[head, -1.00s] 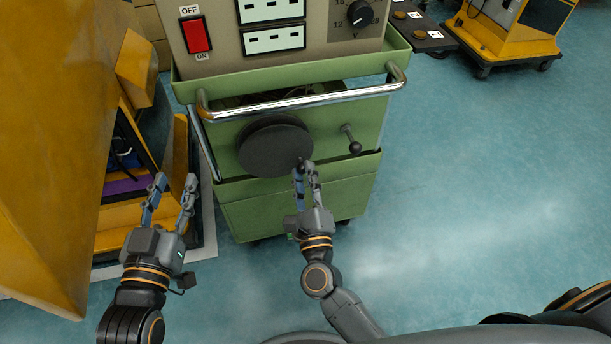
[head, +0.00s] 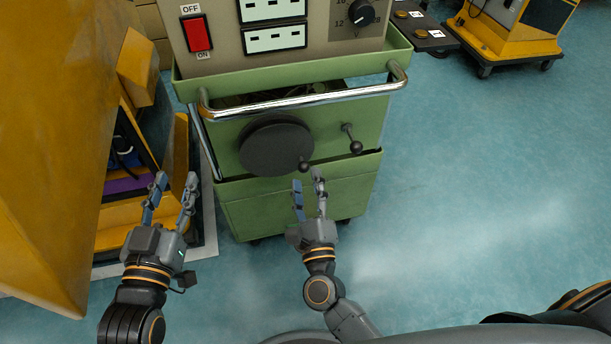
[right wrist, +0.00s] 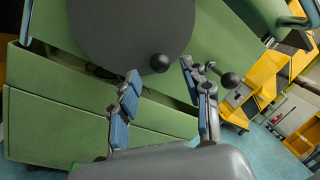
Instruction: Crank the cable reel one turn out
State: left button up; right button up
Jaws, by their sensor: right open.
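The cable reel is a dark round disc (head: 274,147) on the front of the green cart. It also fills the top of the right wrist view (right wrist: 130,30). Its crank knob (head: 304,166) is a small dark ball at the disc's lower right edge; in the right wrist view the knob (right wrist: 159,63) shows beyond and between my fingertips. My right gripper (head: 308,182) is open and empty, just below the knob and apart from it. My left gripper (head: 175,183) is open and empty, left of the cart, in front of the yellow cabinet.
A second lever with a ball end (head: 355,147) sticks out right of the reel. A chrome handle bar (head: 300,102) crosses above the reel. The green cart (head: 300,210) carries a panel with a red switch (head: 196,34). A yellow cabinet (head: 50,150) stands left.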

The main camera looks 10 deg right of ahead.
jog(key=s+f, duration=0.1)
jog(key=s, duration=0.8)
jog(key=shift+s+a+f, duration=0.3)
jog(key=shift+s+a, duration=0.05)
